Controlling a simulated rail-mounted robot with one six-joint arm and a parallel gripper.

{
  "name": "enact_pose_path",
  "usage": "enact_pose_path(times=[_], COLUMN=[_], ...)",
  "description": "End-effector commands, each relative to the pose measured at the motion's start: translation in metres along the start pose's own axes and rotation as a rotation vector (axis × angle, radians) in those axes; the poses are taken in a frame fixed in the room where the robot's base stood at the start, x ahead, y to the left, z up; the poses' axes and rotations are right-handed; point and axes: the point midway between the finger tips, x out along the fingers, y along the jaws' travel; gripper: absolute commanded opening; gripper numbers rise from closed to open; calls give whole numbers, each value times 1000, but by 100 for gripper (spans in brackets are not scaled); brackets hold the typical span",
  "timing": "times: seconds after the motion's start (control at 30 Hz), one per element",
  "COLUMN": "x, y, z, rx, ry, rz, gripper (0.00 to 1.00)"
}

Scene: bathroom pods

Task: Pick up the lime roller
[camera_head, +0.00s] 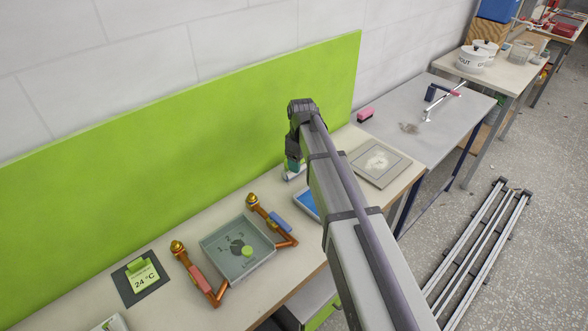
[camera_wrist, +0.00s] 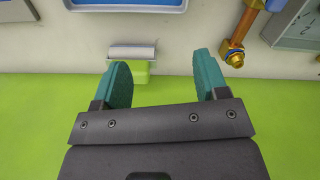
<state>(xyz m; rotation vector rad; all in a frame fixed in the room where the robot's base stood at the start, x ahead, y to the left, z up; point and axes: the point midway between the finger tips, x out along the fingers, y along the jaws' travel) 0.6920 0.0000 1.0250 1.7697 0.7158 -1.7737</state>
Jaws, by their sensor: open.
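The lime roller (camera_wrist: 138,70) shows in the wrist view, with a pale grey-white cylinder and a lime part below it. It lies on the bench close to the lime backboard. In the head view only a pale bit of it (camera_head: 295,174) shows below my gripper (camera_head: 292,161). My gripper, also in the wrist view (camera_wrist: 161,62), is open and empty. Its two teal fingers stand wide apart, and the roller appears between them, nearer the left finger, which partly overlaps the lime part. I cannot tell how high the fingers are above it.
A blue tray (camera_head: 306,203) lies close by. Copper pipe fittings (camera_head: 272,221) flank a grey numbered box (camera_head: 237,250). A thermometer card (camera_head: 141,277) lies at the left. A grey square plate (camera_head: 380,163) is right of my arm. The lime backboard (camera_head: 180,150) rises behind the bench.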

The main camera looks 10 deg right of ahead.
Motion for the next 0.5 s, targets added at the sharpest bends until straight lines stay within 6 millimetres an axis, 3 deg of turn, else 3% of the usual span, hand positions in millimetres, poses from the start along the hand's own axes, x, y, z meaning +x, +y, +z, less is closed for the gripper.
enact_pose_path(times=[0.03, 0.1, 0.2, 0.33, 0.5], x=[3, 4, 3, 3, 3], y=[30, 56, 77, 76, 76], z=[-31, -58, -80, -80, -79], rx=[-182, -488, -899, -1242, -1356], ry=[0, 0, 0, 1, 1], rz=[0, 0, 0, 0, 0], gripper=[67, 67, 67, 67, 67])
